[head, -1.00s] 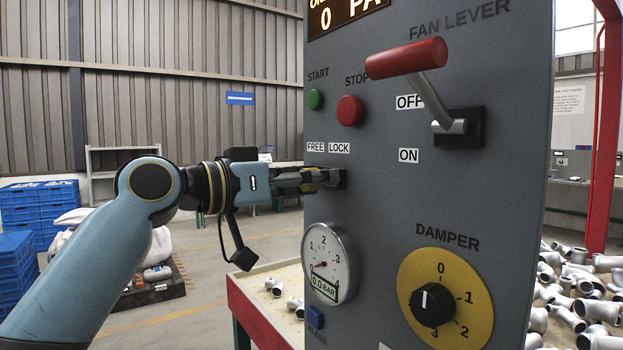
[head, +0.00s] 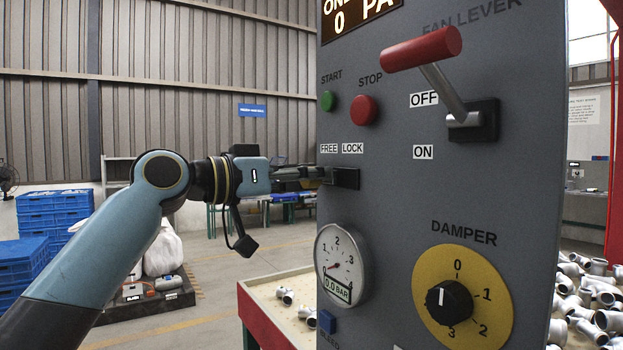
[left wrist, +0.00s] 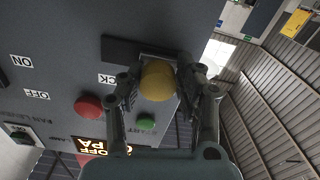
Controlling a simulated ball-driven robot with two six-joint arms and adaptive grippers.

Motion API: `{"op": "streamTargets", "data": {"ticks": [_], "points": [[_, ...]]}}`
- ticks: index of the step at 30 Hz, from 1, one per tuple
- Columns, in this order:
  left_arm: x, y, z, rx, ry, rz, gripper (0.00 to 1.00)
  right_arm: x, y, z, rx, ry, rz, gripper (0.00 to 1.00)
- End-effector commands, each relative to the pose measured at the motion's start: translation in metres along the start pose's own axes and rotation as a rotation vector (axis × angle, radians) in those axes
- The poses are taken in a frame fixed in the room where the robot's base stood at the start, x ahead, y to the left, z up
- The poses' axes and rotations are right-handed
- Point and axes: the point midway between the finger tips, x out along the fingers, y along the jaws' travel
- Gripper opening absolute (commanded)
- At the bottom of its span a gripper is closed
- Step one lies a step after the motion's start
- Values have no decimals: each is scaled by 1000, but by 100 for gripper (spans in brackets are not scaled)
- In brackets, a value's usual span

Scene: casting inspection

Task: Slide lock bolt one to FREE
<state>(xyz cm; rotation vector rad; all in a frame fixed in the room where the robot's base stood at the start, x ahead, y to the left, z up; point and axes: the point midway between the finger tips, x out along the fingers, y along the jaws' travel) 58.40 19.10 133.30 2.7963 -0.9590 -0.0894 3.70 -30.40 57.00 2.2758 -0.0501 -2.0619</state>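The lock bolt's brass knob (left wrist: 157,80) shows in the left wrist view between my left gripper's fingers (left wrist: 158,92), which appear closed around it. Its dark slide housing (left wrist: 122,50) extends to the left of the knob there. In the head view my left gripper (head: 325,174) reaches the housing (head: 347,178) from the left, and the knob is hidden by the fingers. The FREE label (head: 329,148) and LOCK label (head: 353,148) sit above the housing. The fingers are below FREE, and bare housing shows below LOCK. My right gripper is not in view.
The grey panel (head: 400,200) carries a green START button (head: 328,100), a red STOP button (head: 364,109), a red-handled fan lever (head: 422,49), a gauge (head: 340,263) and a damper knob (head: 448,302). Blue crates (head: 50,215) stand at left. Castings (head: 590,300) lie at right.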

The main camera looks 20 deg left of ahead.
Motion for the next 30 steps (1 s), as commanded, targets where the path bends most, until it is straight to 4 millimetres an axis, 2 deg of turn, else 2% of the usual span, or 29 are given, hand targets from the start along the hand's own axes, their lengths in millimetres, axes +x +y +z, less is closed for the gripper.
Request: {"op": "streamTargets", "data": {"ticks": [1,4,5,17,20,30], "points": [[0,0,-1,0,2,-1,40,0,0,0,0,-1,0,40],[0,0,-1,0,1,0,54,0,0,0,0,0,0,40],[0,0,0,0,1,0,55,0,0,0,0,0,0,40],[-4,0,1,1,-1,0,55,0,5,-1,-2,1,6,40],[-15,-1,2,4,-4,-2,55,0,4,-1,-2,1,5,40],[-75,-1,2,7,-8,-3,55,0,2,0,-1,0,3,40]]}}
